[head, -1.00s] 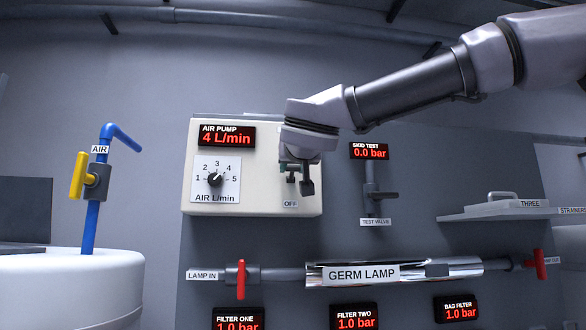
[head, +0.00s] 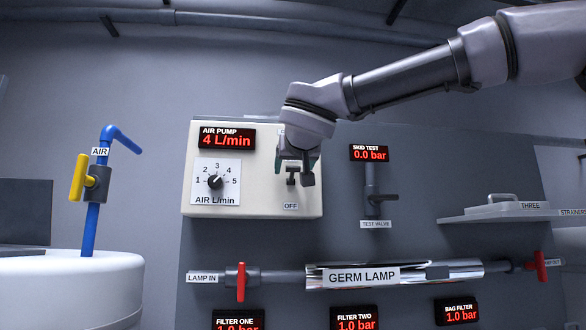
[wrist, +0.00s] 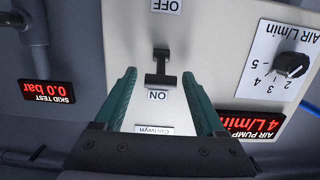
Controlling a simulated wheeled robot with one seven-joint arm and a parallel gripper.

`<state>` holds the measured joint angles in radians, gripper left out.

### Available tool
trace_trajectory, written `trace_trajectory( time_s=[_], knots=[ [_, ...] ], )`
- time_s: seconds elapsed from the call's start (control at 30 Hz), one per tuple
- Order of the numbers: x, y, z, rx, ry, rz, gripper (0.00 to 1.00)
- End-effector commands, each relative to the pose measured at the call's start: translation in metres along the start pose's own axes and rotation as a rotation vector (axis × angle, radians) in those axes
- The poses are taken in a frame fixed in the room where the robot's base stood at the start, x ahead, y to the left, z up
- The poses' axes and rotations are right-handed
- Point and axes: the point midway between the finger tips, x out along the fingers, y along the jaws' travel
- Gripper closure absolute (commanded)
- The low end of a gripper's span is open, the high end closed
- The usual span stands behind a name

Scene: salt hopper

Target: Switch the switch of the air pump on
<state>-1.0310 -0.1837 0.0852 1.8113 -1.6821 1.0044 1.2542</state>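The air pump (head: 255,190) is a cream box on the wall with a red display reading 4 L/min. Its dark switch (head: 291,179) is on the box's lower right, above an OFF label. In the upside-down wrist view the switch (wrist: 160,67) is a small dark I-shape between the OFF and ON labels, its wider bar beside ON. I cannot tell for certain which way the lever is tilted. My gripper (head: 297,172) is in front of the box's right part. In the wrist view my gripper (wrist: 159,74) is open, teal fingers either side of the switch, apparently not touching it.
The AIR L/min dial (head: 215,181) is left of the switch. The skid test display (head: 369,153) and test valve (head: 374,195) are to the right. The germ lamp pipe (head: 395,275) runs below. A white tank (head: 70,290) with a yellow-handled valve (head: 79,178) stands left.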

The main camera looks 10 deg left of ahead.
Motion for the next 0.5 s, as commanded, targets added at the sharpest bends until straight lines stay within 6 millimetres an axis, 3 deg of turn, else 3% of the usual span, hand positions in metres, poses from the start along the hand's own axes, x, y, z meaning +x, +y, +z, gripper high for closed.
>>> trace_trajectory(
  time_s=[0.17,0.5],
  knots=[
    [-0.014,0.000,-0.001,0.002,0.002,-0.001,0.28],
    [-0.080,0.001,-0.001,0.001,0.002,0.000,0.28]
  ],
)
